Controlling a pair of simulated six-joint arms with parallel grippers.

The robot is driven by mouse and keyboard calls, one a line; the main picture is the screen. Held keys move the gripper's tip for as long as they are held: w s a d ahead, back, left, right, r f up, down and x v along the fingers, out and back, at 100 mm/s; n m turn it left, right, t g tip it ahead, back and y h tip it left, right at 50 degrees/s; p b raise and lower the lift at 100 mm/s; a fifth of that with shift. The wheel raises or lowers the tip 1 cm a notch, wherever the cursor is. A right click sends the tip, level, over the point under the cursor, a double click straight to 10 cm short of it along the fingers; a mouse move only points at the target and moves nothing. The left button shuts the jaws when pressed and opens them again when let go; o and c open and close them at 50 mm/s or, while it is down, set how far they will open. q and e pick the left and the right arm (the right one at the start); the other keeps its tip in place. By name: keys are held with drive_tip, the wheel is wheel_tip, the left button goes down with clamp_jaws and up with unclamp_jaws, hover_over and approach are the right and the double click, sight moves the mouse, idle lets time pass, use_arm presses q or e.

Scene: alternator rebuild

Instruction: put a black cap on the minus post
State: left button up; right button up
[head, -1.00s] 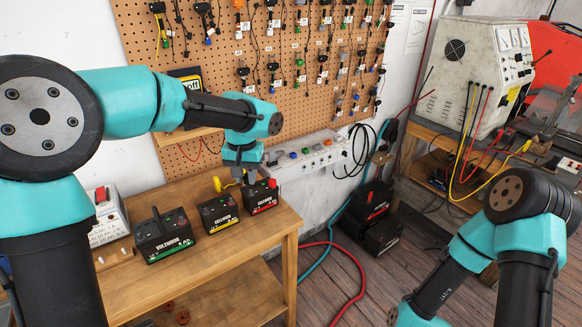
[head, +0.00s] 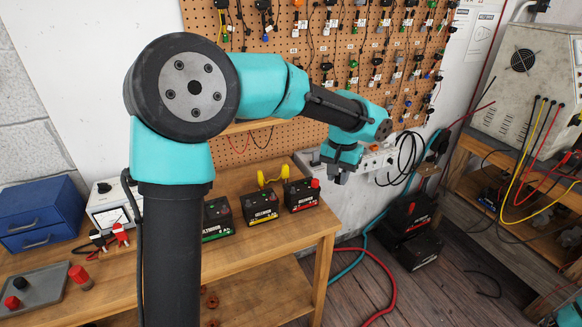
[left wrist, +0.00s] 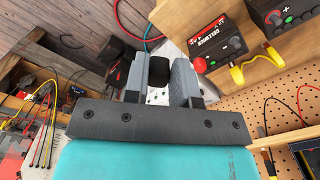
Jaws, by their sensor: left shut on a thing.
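My left gripper (head: 338,178) hangs just right of the batteries, near the bench's right edge. In the left wrist view its fingers are shut on a black cap (left wrist: 160,70). The red-labelled battery (head: 303,197) carries a red cap (head: 315,183) on one post; both show in the left wrist view, the cap (left wrist: 200,65) beside the gripper. A yellow link (head: 272,177) spans the red-labelled and yellow-labelled battery (head: 261,210). The green-labelled battery (head: 217,222) is partly hidden by my left arm. I cannot pick out the bare minus post. My right gripper is out of view.
A grey tray (head: 48,287) holds a black cap (head: 20,283) and a red cap (head: 12,302). A meter (head: 106,210) and blue drawers (head: 38,215) stand behind it. A pegboard with hanging leads is at the back. Hoses cross the floor right of the bench (head: 240,260).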

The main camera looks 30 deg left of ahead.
use_arm(q)
drive_tip(key=a+f+m, duration=0.1)
drive_tip(key=a+m, duration=0.3)
drive_tip(key=a, duration=0.1)
drive_tip(key=w+a+f+m, duration=0.1)
drive_tip(key=a+f+m, duration=0.1)
drive_tip(key=a+m, duration=0.2)
drive_tip(key=w+a+f+m, duration=0.1)
drive_tip(key=a+m, duration=0.3)
drive_tip(key=a, duration=0.2)
drive_tip(key=shift+a+f, duration=0.1)
drive_tip(key=shift+f, duration=0.05)
drive_tip(key=shift+a+f+m, duration=0.1)
drive_tip(key=shift+a+m, duration=0.4)
drive_tip(key=shift+m, duration=0.1)
drive_tip(key=shift+f, duration=0.1)
hover_over(290, 192)
drive_tip(key=shift+s+f, duration=0.1)
drive_tip(key=shift+f, duration=2.15)
drive_tip(key=shift+f, duration=1.1)
drive_tip(key=o, duration=0.8)
